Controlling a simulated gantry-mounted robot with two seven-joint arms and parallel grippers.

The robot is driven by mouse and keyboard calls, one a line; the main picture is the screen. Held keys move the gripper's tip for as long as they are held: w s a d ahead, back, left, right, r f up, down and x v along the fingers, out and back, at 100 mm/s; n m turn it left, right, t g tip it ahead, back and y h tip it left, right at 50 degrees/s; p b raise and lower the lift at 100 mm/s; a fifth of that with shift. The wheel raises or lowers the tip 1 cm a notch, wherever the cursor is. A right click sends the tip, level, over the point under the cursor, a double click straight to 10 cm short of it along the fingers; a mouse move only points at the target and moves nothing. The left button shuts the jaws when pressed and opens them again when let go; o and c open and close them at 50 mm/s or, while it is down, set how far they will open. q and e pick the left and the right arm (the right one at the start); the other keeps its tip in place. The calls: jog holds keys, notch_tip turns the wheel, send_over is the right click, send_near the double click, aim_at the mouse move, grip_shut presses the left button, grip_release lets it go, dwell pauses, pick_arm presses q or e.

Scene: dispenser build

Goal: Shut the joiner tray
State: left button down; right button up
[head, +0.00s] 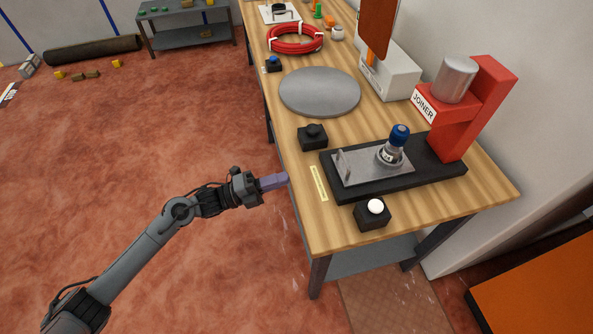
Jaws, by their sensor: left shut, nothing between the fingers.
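The joiner (468,115) is a red stand with a grey cylinder head, on a black base (440,176) at the right end of the table. Its grey metal tray (359,174) lies on the base, extending left out from under the head. An upright plate stands at the tray's left end. A small blue-capped part (397,139) stands upright on the tray. My left gripper (284,179) is shut and empty at the table's left edge, left of the tray and apart from it. My right gripper is not in view.
A black box with a white button (374,212) stands in front of the base, and one with a black knob (312,137) behind it. A grey round plate (320,91), a red hose coil (295,38) and a white machine (389,70) are farther back.

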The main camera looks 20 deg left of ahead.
pick_arm(q)
notch_tip(320, 180, up, 7)
jog(key=g+y+p, duration=0.2)
jog(key=y+p, duration=0.2)
jog(key=p, duration=0.5)
jog(key=x, duration=0.4)
jog(key=b+x, duration=0.1)
jog(key=x, duration=0.4)
jog(key=b+x, duration=0.1)
jog(key=x, duration=0.4)
jog(key=shift+s+d, duration=0.3)
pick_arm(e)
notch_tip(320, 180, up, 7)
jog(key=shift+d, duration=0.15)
pick_arm(q)
jog(key=shift+f+g, duration=0.1)
jog(key=shift+g, duration=0.2)
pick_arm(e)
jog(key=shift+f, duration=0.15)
